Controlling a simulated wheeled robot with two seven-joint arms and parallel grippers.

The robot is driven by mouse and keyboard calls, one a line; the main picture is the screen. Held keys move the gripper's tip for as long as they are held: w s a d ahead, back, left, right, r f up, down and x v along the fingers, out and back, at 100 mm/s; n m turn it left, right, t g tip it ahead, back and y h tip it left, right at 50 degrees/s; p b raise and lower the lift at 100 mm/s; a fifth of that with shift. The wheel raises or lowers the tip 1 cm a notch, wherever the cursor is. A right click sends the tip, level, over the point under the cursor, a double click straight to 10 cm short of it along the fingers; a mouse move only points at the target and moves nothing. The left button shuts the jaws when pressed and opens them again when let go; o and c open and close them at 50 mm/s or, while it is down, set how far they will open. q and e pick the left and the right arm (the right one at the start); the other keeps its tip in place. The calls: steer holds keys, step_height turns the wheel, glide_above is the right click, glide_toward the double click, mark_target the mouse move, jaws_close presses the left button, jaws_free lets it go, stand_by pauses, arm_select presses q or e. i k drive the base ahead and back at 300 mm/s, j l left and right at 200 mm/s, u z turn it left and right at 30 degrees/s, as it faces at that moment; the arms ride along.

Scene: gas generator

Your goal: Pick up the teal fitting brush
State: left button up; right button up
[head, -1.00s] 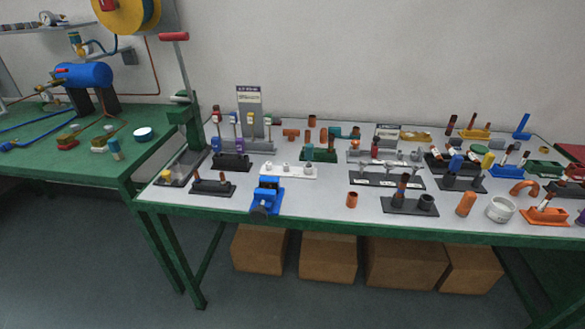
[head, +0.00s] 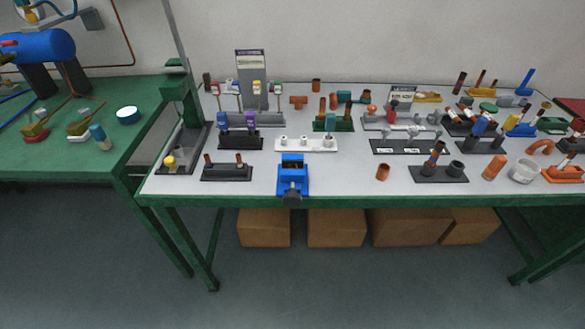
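I cannot tell for sure which thing is the teal fitting brush. On the green table at left stands a small blue-teal capped cylinder (head: 97,131) with a paler lower part. Neither of my grippers shows in the head view.
The grey bench (head: 340,187) is crowded with racks and copper fittings. A blue vise (head: 292,177) sits at its front edge, and a green post stand (head: 181,100) rises at its left end. Cardboard boxes (head: 336,228) lie below. The floor in front is clear.

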mark_target(330, 119)
steer(key=i+l+u, duration=0.55)
steer(key=l, duration=0.4)
steer(key=i, duration=0.05)
